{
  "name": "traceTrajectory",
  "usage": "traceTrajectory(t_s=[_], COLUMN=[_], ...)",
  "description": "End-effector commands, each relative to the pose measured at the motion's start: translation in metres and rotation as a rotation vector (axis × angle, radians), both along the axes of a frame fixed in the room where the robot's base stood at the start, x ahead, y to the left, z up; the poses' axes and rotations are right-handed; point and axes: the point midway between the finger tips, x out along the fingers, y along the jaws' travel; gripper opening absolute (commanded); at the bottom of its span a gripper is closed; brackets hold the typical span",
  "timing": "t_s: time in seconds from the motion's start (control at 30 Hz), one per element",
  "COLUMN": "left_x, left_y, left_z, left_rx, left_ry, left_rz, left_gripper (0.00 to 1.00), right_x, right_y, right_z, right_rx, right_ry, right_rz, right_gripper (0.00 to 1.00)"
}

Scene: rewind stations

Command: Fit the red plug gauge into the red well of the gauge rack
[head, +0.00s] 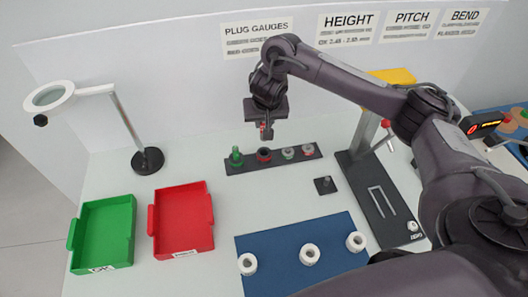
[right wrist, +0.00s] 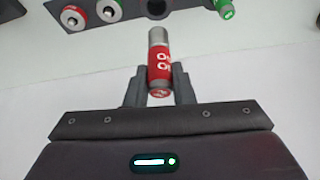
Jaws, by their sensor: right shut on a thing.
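The red plug gauge (right wrist: 159,62), a red grip with white marks and a silver end, is held between the fingers of my right gripper (right wrist: 158,88). In the head view my right gripper (head: 265,124) is above and behind the dark gauge rack (head: 249,167), with the gauge apart from it. The red well (head: 264,155) is second from the left in the rack, beside the standing green plug gauge (head: 236,157). In the wrist view the well's dark opening (right wrist: 156,8) is partly cut by the top edge. My left gripper is out of view.
A green tray (head: 105,235), red tray (head: 182,220) and blue mat (head: 280,270) with white rings are in front. A magnifier lamp (head: 148,160) stands left; a dark-based stand (head: 380,200) right.

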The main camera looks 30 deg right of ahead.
Motion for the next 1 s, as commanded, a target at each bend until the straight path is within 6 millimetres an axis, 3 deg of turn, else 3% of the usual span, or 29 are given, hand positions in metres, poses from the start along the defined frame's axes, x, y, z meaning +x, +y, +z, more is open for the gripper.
traceTrajectory(t_s=[0.03, 0.1, 0.4, 0.63, 1.0], left_x=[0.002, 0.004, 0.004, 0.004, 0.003], left_y=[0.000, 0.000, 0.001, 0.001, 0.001], left_z=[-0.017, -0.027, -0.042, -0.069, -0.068], left_rx=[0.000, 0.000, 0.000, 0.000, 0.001], left_ry=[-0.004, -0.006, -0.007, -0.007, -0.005], left_rz=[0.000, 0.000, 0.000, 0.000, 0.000], left_gripper=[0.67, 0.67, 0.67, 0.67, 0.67], right_x=[-0.001, -0.001, 0.000, 0.000, 0.000], right_y=[0.001, 0.001, 0.001, 0.001, 0.000], right_z=[-0.024, -0.037, -0.059, -0.095, -0.096], right_rx=[0.002, 0.003, 0.001, 0.001, 0.000], right_ry=[0.003, 0.002, -0.002, 0.001, -0.001], right_rz=[-0.002, 0.000, 0.001, 0.000, 0.000], right_gripper=[0.00, 0.00, 0.00, 0.00, 0.00])
